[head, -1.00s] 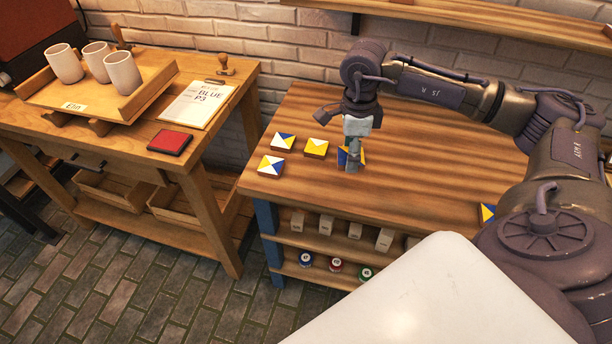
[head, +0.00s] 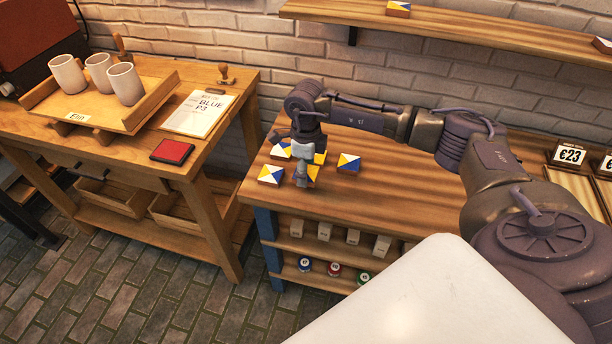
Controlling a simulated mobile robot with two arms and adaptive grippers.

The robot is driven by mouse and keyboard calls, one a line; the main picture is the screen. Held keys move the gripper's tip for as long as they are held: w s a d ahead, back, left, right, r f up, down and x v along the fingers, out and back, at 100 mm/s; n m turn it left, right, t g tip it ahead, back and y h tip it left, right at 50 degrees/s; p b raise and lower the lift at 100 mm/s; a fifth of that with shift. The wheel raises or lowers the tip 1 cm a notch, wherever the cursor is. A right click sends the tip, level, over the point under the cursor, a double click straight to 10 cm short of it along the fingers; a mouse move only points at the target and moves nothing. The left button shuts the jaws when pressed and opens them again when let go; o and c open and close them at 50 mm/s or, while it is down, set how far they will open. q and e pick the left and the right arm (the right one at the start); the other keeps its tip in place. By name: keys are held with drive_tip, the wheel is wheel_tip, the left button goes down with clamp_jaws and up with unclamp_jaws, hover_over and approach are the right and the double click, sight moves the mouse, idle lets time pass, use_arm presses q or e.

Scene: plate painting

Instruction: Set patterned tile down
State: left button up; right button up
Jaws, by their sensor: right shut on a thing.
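My right gripper (head: 301,180) is shut on a patterned tile (head: 313,173), at the left part of the wooden workbench (head: 395,190). The tile shows blue and yellow beside the fingers, which hide part of it. I cannot tell if it touches the bench. A blue, white and yellow tile (head: 348,162) lies to the right. Another patterned tile (head: 271,174) lies left of the gripper. Two more tiles lie behind, one at the back left (head: 281,151) and a yellow one (head: 319,157) partly covered by the gripper. My left gripper is out of view.
A side table (head: 235,82) at left bears a tray (head: 147,106) with mugs, a clipboard (head: 198,112) and a red pad (head: 172,151). A wall shelf (head: 480,36) runs above. Price signs (head: 569,155) stand at right. The bench's middle is clear.

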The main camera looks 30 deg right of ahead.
wheel_tip(320, 180, down, 3)
drive_tip(key=shift+f+p, duration=0.15)
drive_tip(key=shift+p, duration=0.2)
drive_tip(key=shift+f, duration=0.1)
drive_tip(key=shift+f, duration=0.15)
drive_tip(key=o, duration=1.2)
drive_tip(key=shift+o, duration=0.2)
